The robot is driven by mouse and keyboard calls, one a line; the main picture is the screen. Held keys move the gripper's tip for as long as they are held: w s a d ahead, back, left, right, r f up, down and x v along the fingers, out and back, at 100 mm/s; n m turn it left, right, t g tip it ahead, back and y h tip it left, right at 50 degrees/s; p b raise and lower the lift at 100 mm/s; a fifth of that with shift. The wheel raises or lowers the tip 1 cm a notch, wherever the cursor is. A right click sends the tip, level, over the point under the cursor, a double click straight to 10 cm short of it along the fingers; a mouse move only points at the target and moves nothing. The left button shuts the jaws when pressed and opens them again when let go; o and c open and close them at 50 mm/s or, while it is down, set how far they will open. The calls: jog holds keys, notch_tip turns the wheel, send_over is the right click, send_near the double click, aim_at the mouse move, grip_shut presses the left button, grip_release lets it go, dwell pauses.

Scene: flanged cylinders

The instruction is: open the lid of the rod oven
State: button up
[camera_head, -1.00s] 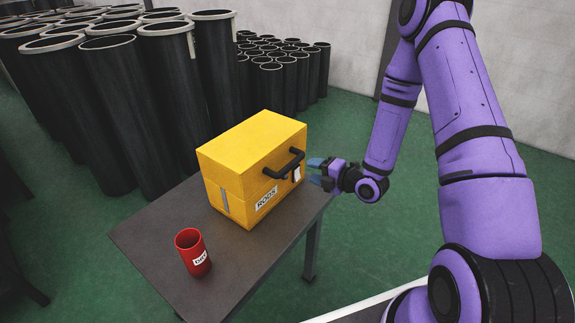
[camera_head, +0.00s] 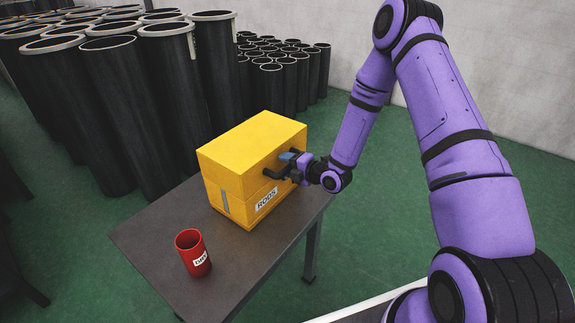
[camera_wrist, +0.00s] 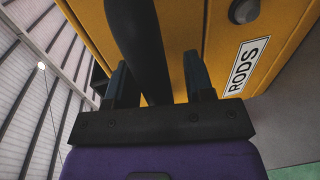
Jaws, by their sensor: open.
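The rod oven (camera_head: 235,175) is a yellow box with a "RODS" label, standing on a dark table. Its lid (camera_head: 255,140) is the upper part and looks closed. A black bar handle (camera_head: 273,173) sticks out from its front. My gripper (camera_head: 290,160) is at the right part of this handle and hides some of it. In the wrist view my gripper (camera_wrist: 158,85) is open, with the black handle (camera_wrist: 140,40) running between its two fingers. The yellow front (camera_wrist: 205,20) fills the view beyond. I cannot tell whether a finger touches the handle.
A red cup (camera_head: 193,253) with a white label stands on the table (camera_head: 150,235), left of the oven. Tall black flanged cylinders (camera_head: 120,110) crowd the floor behind the table. Green floor (camera_head: 390,230) is open to the right.

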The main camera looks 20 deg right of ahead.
grip_shut()
jog(key=shift+r, duration=0.1)
